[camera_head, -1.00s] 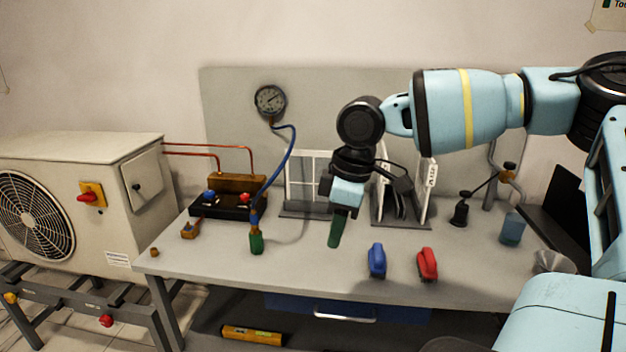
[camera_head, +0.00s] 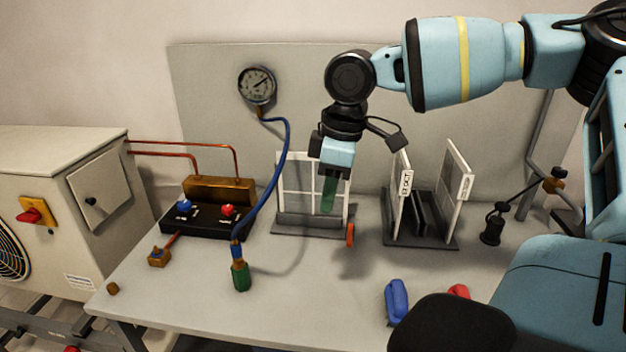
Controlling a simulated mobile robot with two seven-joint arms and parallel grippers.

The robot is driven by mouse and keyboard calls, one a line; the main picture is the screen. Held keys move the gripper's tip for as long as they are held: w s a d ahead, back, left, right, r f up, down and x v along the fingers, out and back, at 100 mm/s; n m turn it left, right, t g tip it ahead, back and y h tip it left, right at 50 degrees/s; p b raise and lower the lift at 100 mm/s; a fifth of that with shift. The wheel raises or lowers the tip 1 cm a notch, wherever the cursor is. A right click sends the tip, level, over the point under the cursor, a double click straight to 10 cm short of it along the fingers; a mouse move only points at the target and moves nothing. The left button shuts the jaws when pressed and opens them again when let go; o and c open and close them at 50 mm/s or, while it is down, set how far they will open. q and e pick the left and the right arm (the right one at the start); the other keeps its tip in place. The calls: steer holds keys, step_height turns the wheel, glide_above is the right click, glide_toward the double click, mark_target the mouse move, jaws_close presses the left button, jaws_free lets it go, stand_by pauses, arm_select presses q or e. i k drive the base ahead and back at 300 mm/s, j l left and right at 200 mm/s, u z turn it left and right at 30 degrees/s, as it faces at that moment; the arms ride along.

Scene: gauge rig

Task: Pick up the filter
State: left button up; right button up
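I cannot tell for sure which thing is the filter. A rack (camera_head: 420,238) holds upright white panels with small labels, to the right of my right gripper. A white grid-like frame (camera_head: 293,178) stands upright on a grey base behind the gripper. My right gripper (camera_head: 331,192) points down above the table, in front of the frame's right part. A dark green piece shows at its lower end; whether this is its fingers or a held thing is unclear, and so is its opening. My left gripper is out of view.
A blue hose (camera_head: 277,175) runs from a gauge (camera_head: 257,85) to a green-ended fitting (camera_head: 240,275). A black manifold block (camera_head: 207,222) stands at the left. A blue object (camera_head: 397,300) and a red one (camera_head: 459,291) lie near the front.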

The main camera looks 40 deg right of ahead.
mark_target(300, 186)
steer(key=i+l, duration=0.7)
steer(key=l, duration=0.2)
